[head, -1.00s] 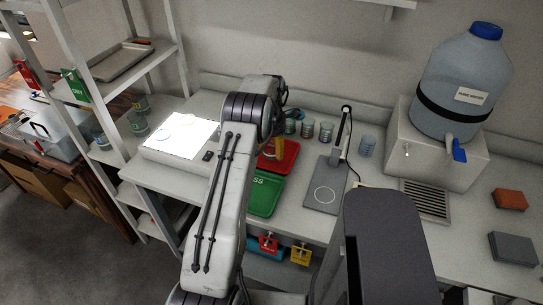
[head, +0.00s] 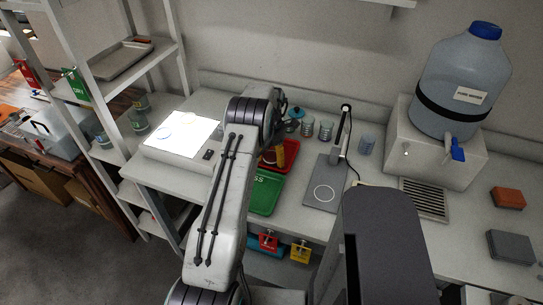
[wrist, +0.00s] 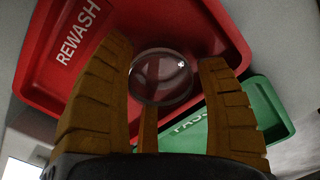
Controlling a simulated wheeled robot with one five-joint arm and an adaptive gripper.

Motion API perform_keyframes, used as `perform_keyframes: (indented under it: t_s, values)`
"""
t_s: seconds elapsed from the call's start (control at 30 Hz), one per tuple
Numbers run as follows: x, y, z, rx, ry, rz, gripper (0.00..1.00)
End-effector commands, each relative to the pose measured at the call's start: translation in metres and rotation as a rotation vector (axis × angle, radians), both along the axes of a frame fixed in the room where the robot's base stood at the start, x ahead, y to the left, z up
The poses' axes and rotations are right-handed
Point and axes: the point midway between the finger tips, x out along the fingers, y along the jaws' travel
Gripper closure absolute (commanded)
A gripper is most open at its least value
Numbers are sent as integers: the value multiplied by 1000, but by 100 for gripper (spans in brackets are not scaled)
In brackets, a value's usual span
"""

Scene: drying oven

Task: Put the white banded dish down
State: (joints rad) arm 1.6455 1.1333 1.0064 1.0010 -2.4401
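My gripper (wrist: 165,80) has its brown fingers on both sides of a round clear dish (wrist: 162,92), which I take to be the white banded dish. The fingers meet its rim left and right, with a third finger below it in the picture. A small pale mark shows on the dish; I cannot make out a full white band. The dish is over the red REWASH tray (wrist: 60,70); I cannot tell whether it touches the tray floor. In the head view, my gripper (head: 277,155) is at the red tray (head: 292,160), partly behind my arm, and the dish is hidden.
The green tray (head: 265,190) lies in front of the red one. A lit white panel (head: 200,130) with faint round outlines is to the left. A stand with a post (head: 322,185) is to the right. Several jars (head: 325,130) stand behind, near the wall.

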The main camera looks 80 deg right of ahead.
Motion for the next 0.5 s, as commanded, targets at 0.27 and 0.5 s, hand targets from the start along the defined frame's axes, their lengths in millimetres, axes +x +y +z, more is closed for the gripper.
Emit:
perform_keyframes:
  t_s: [0.27,0.5]
  values:
    - [0,0,0,0,0,0,23]
    - [0,-1,7,-2,1,0,23]
